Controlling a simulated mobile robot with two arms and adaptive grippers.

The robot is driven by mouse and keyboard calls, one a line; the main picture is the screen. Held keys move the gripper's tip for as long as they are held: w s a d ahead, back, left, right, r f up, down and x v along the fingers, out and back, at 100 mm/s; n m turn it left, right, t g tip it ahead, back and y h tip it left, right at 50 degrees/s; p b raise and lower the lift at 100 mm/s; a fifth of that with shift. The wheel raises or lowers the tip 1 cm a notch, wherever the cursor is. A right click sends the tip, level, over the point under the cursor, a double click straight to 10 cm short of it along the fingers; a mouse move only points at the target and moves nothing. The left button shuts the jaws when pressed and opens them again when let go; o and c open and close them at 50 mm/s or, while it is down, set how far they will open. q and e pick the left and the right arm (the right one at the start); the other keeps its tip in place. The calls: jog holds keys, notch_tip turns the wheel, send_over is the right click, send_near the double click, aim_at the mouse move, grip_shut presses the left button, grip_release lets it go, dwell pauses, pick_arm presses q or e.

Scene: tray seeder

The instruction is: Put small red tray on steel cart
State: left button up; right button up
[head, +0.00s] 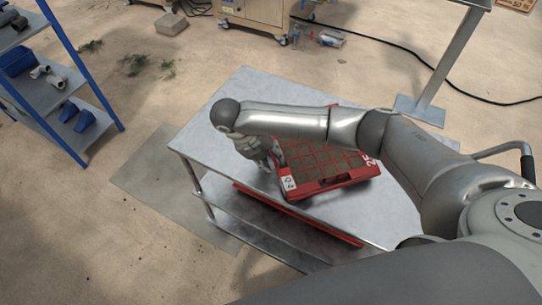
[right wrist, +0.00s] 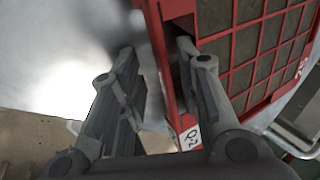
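The small red tray (head: 330,183), filled with dark square cells and labelled "Q-2", lies on the top of the steel cart (head: 215,140). It also shows in the right wrist view (right wrist: 160,50). My right gripper (head: 272,163) is at the tray's left side, partly hidden under my own arm. In the right wrist view my right gripper (right wrist: 158,52) is open, with its fingers on either side of the tray's side wall. A gap shows between the left finger and the wall. My left gripper is not in view.
A red edge (head: 345,233) shows on the cart's lower shelf. A blue-framed shelf rack (head: 62,95) with fittings stands at the left. A metal post on a base plate (head: 420,110) and a black cable are behind the cart. The cart top's left part is bare.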

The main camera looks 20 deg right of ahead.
jog(key=shift+w+a+r, duration=0.1)
jog(key=shift+r, duration=0.2)
jog(key=b+v, duration=0.1)
jog(key=v, duration=0.3)
jog(key=shift+a+r, duration=0.15)
jog(key=shift+r, duration=0.15)
jog(key=p+v, duration=0.1)
jog(key=v, duration=0.5)
jog(key=shift+a+r, duration=0.15)
jog(key=shift+r, duration=0.15)
